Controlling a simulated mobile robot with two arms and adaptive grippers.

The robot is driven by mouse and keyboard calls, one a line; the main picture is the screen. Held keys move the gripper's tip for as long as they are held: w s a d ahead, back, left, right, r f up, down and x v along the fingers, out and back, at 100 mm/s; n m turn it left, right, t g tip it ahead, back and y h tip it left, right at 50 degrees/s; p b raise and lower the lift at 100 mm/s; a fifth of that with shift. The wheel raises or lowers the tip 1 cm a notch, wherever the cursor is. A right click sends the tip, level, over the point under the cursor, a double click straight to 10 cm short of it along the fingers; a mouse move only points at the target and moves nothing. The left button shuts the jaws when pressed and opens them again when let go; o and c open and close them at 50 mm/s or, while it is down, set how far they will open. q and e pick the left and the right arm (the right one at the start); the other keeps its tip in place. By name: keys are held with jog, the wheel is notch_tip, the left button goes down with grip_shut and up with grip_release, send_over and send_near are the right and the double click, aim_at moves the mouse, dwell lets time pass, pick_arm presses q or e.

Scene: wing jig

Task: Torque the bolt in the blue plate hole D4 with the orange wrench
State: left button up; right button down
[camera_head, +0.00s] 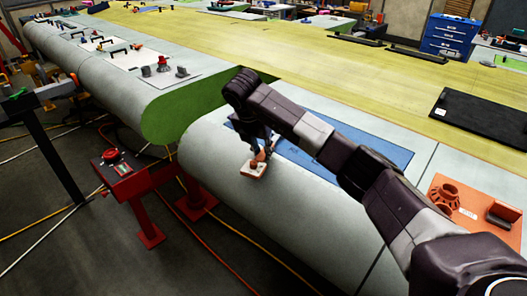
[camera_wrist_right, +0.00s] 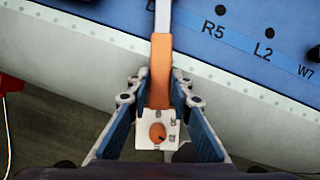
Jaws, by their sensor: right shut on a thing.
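The orange wrench (camera_head: 256,168) is in my right gripper (camera_head: 253,146), over the front edge of the grey wing panel. In the right wrist view, my right gripper (camera_wrist_right: 158,92) is shut on its orange handle (camera_wrist_right: 160,70). Its pale end block with an orange dial (camera_wrist_right: 157,133) sits between the fingers, and its grey shaft (camera_wrist_right: 162,16) points away over the plate. The blue plate (camera_head: 375,146) lies on the wing, partly behind my arm. In the wrist view the plate (camera_wrist_right: 240,40) shows holes marked R5, L2 and W7. A label starting with D is mostly covered by the shaft. I cannot make out a bolt. My left gripper is not in view.
An orange tray (camera_head: 462,214) with an orange holder and a dark block lies at the right. A black panel (camera_head: 485,112) lies behind it. A red stand (camera_head: 128,180) stands at the front left, with cables on the floor. A gap separates the wing sections.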

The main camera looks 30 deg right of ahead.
jog(key=shift+r, duration=0.1)
jog(key=shift+r, duration=0.15)
